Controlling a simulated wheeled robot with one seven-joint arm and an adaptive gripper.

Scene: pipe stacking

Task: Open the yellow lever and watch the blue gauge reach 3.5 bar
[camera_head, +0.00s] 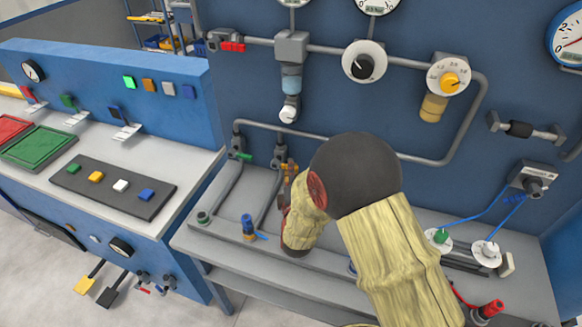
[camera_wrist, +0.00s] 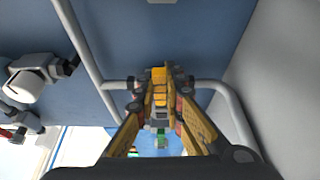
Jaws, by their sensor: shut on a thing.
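My gripper (camera_head: 287,185) is at the pipe valves low on the blue wall, with my arm coming in from the front right. In the wrist view the gripper (camera_wrist: 160,82) is shut on the yellow lever (camera_wrist: 159,76), which sits between its two fingertips. In the head view the fingers and arm cover most of the lever. The blue gauge (camera_head: 568,36) is a white dial with a blue rim at the upper right. The picture edge cuts it off, and I cannot read its pressure surely.
A green-handled valve (camera_head: 239,154) stands just left of my gripper. A blue valve (camera_head: 248,226) stands on the grey bench ledge (camera_head: 215,250). Grey pipe (camera_head: 440,158) runs along the wall behind. A button console (camera_head: 120,186) is at the left.

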